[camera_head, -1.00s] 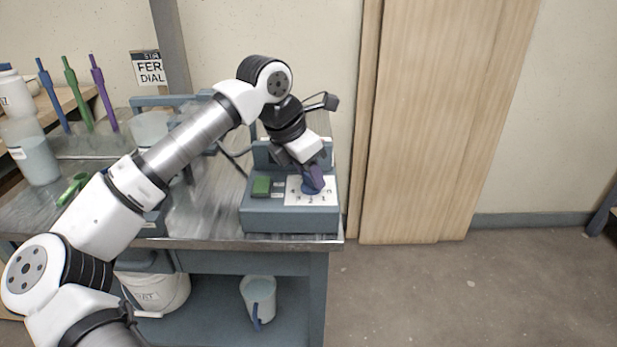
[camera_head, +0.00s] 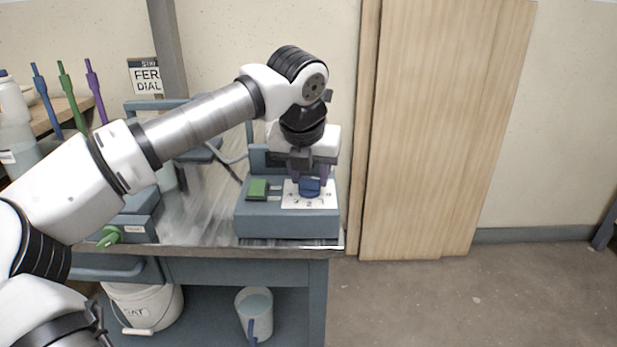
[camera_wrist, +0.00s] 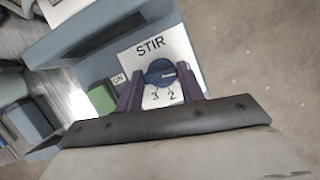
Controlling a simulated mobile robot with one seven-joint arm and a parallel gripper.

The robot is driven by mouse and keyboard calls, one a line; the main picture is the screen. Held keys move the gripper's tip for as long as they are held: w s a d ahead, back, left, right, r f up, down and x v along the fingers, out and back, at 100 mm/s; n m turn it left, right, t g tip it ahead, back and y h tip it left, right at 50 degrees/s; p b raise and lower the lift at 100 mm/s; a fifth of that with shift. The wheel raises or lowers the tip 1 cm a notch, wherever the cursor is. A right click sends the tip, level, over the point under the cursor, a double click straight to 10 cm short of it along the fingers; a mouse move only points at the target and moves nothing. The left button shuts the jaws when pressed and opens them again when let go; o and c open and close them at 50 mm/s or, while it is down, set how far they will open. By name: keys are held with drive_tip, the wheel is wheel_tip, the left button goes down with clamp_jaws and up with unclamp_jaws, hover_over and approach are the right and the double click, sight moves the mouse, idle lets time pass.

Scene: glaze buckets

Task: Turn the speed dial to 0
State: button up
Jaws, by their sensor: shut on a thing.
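In the wrist view the dial (camera_wrist: 160,72) sits between the two fingers (camera_wrist: 160,90). The plate (camera_wrist: 143,54) reads "STIR", with 3 and 2 visible below the knob. I cannot tell which number the dial points to.
A green button (camera_head: 258,189) sits left of the dial, near my gripper. A green-handled item (camera_head: 109,236) is at the bench's front left. The floor at right is clear.

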drive_tip(key=shift+n, duration=0.3)
drive_tip(key=o, duration=1)
drive_tip(key=d+p+v, duration=0.1)
drive_tip(key=p+v, duration=0.1)
drive_tip(key=v, duration=1.1)
drive_tip(key=shift+a+r+p, duration=0.35)
drive_tip(key=shift+a+r, duration=0.1)
drive_tip(key=shift+a, duration=0.05)
drive_tip(key=shift+s, duration=0.1)
